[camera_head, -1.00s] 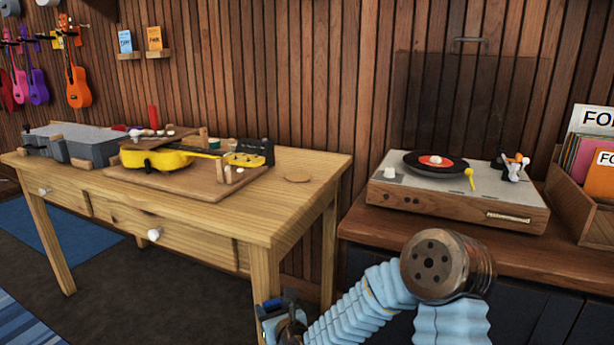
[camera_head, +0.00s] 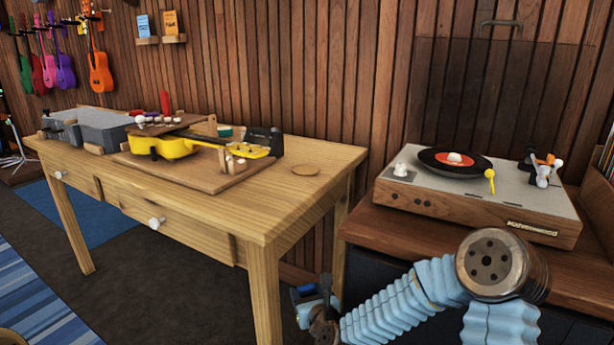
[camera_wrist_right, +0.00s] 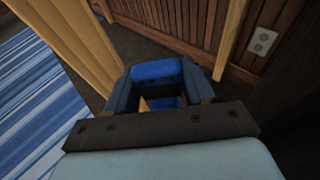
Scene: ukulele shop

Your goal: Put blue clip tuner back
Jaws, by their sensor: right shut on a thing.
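The blue clip tuner (camera_wrist_right: 157,72) is between the fingers of my right gripper (camera_wrist_right: 163,90) in the right wrist view. The gripper is shut on it. My left gripper is not in view.
A turntable (camera_head: 475,205) stands on a cabinet at right. The bench's right front leg (camera_head: 265,300) is close to the gripper.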

